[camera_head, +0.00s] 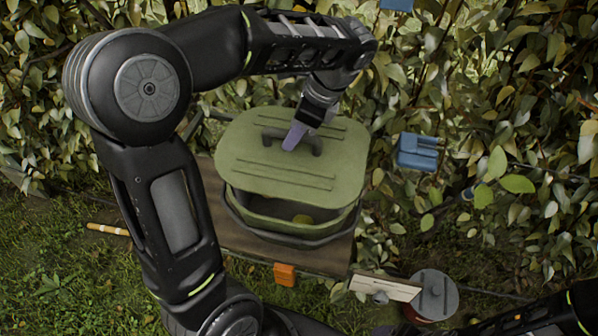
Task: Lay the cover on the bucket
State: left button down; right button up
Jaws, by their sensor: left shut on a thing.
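The green cover (265,165) is a flat lid with rounded corners, raised ribs and a dark bar handle (285,136). My left gripper (296,140) is shut on the handle from above. The cover hangs over the green bucket (284,224), a little above its rim and shifted toward the back. The bucket's back is hidden by the cover. Part of my right arm shows at the lower right; its gripper is not clearly visible.
The bucket stands on a brown board (240,236) on grass. An orange block (285,274) is at its front edge. A grey-lidded red can (435,293) and a pale plank (386,287) are at the lower right. A blue box (418,151) hangs by the leafy hedge behind.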

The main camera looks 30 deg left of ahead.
aim_at(298, 149)
pick_arm(q)
jog(key=shift+f+p, duration=0.45)
jog(key=shift+f, duration=2.7)
notch_tip(298, 149, down, 4)
jog(key=shift+r+p, duration=0.15)
jog(key=shift+p, duration=0.15)
jog(key=shift+f, duration=0.25)
jog(key=c, duration=1.3)
grip_release()
jog(key=shift+r, duration=0.15)
